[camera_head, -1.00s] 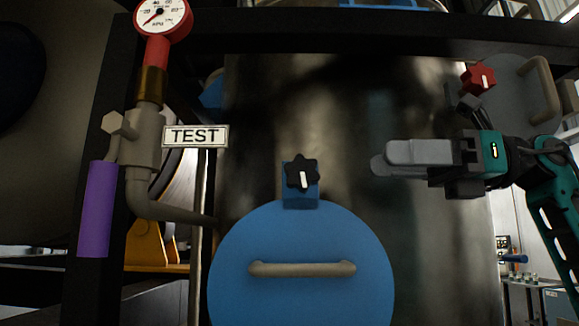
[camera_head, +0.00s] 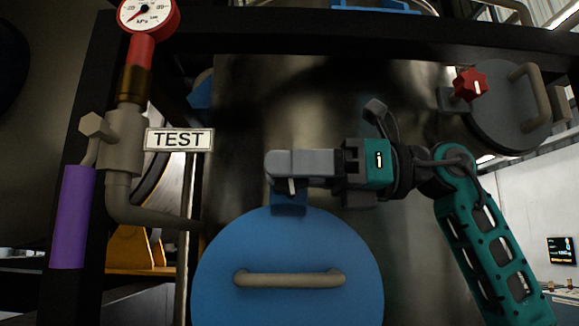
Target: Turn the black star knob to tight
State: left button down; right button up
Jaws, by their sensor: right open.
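The black star knob (camera_head: 291,187) sits on a blue block at the top of the round blue cover. It is mostly hidden behind my right gripper; only its lower part with the white mark shows. My right gripper (camera_head: 272,167) comes in from the right and its grey fingers lie in front of the knob. It is open, and I cannot tell whether the fingers touch the knob. My left gripper is not in view.
The round blue cover (camera_head: 287,245) has a tan bar handle (camera_head: 288,279). A red star knob (camera_head: 469,84) is at a grey cover (camera_head: 507,107) at upper right. A TEST sign (camera_head: 179,140), a pressure gauge (camera_head: 148,12) and a purple lever (camera_head: 72,217) are at left.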

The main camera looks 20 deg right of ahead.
jog(key=shift+c, duration=0.5)
grip_shut()
jog(key=shift+f+y+b, duration=0.25)
jog(key=shift+y+b, duration=0.25)
jog(key=shift+b, duration=0.35)
jog(key=shift+r+t+y+b, duration=0.15)
jog(key=shift+t+y+b, duration=0.15)
jog(key=shift+y, duration=0.1)
jog(key=shift+r, duration=0.1)
jog(key=shift+o, duration=0.5)
grip_release()
jog(key=shift+d, duration=0.1)
jog(key=b+v, duration=0.1)
jog(key=v, duration=1.2)
